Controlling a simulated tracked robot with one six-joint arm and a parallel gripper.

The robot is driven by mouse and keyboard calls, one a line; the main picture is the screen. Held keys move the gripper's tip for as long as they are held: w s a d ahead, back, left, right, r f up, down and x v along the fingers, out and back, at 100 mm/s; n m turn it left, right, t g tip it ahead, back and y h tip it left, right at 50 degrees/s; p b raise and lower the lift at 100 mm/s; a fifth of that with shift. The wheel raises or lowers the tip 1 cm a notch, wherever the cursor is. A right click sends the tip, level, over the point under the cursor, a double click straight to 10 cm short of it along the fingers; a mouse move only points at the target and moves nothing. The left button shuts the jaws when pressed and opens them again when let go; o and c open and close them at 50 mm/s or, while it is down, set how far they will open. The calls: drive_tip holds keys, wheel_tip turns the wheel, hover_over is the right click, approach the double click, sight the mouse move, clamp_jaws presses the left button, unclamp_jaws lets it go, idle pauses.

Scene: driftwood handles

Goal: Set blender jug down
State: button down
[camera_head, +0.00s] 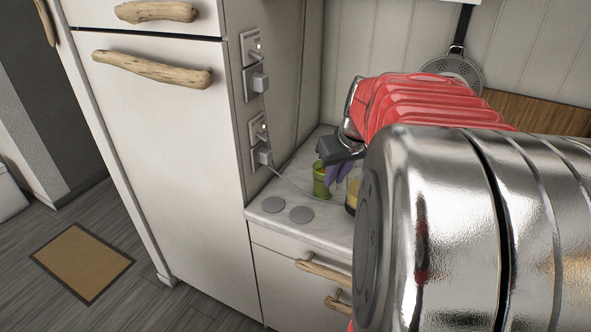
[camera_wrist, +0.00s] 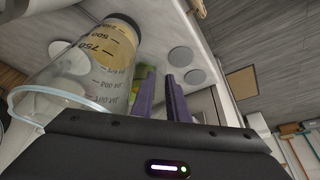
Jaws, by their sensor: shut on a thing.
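The blender jug (camera_wrist: 85,65) is a clear container with dark volume marks and an amber band near its far end. It fills the left of the wrist view, slanted in the picture, with its round rim towards me. In the head view only a yellowish part of the jug (camera_head: 352,192) shows beside my arm. The exact grip point is hidden. The fingers (camera_head: 338,172) also show in the head view, above the counter. I cannot tell whether the jug's base touches the counter.
A green cup (camera_head: 320,180) stands on the pale counter (camera_head: 288,231) close to my fingers. A tall cabinet (camera_head: 165,130) with driftwood handles and wall sockets (camera_head: 258,83) borders the left.

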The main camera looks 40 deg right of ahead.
sight(335, 186)
drive_tip(key=shift+f, duration=1.65)
drive_tip(key=c, duration=1.7)
unclamp_jaws()
drive_tip(key=shift+f, duration=0.15)
drive_tip(key=v, duration=1.2)
